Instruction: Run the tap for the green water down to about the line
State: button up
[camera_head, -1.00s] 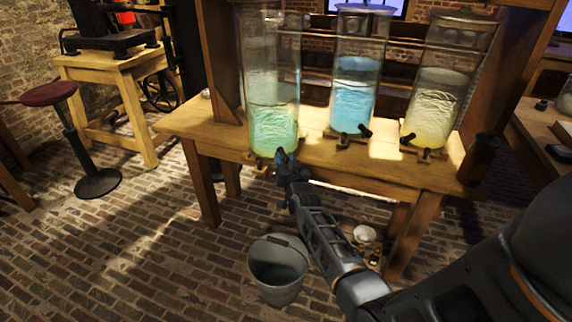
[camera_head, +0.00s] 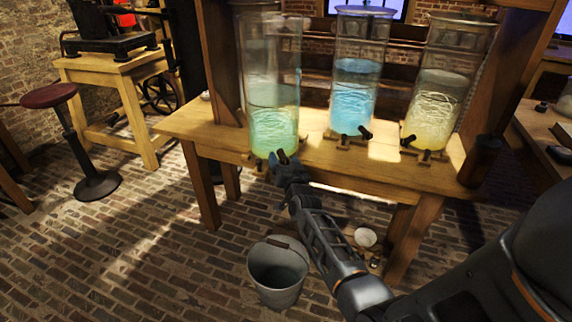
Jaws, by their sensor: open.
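The tall glass jar of green water (camera_head: 273,125) stands at the left end of the wooden bench (camera_head: 345,168). Its water surface shows a little below the jar's middle. I cannot make out a marked line on it. Its tap (camera_head: 282,157) is at the jar's foot, at the front edge, partly hidden by my gripper. My gripper (camera_head: 280,166) is at the tap, just below and in front of the handle. It is open; whether it touches the tap I cannot tell. A metal bucket (camera_head: 278,272) stands on the floor below, with some dark liquid or shadow inside.
A blue-water jar (camera_head: 355,85) and a yellow-water jar (camera_head: 436,100) stand to the right on the same bench, each with its own tap. A round stool (camera_head: 70,125) and a small table (camera_head: 112,80) are at the left.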

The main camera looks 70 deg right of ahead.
jog(key=p+v, duration=0.3)
jog(key=shift+s+a+r, duration=0.1)
jog(key=shift+a+r, duration=0.1)
jog(key=shift+a, duration=0.05)
jog(key=shift+s+a+f+p, duration=0.1)
jog(key=shift+s+a+p, duration=0.35)
jog(key=shift+p, duration=0.1)
jog(key=shift+f, duration=0.1)
jog(key=shift+s+a, duration=0.1)
jog(key=shift+a, duration=0.05)
jog(key=s+a+r+n+t+y, duration=0.15)
jog(key=s+a+n+y, duration=0.45)
jog(key=a, duration=0.7)
jog(key=s+a+r+n+t+y, duration=0.1)
jog(key=s+a+n+t+y, duration=0.15)
jog(key=s+a, duration=0.8)
jog(key=s+a+r+n+y, duration=0.2)
jog(key=s+a+r+n, duration=0.1)
jog(key=s+a+r, duration=0.2)
jog(key=s+a+r+n+y, duration=0.3)
jog(key=s+a+r, duration=0.3)
jog(key=a+r, duration=0.4)
jog(key=a, duration=0.3)
jog(key=shift+a+r+g, duration=0.3)
jog(key=shift+a, duration=0.1)
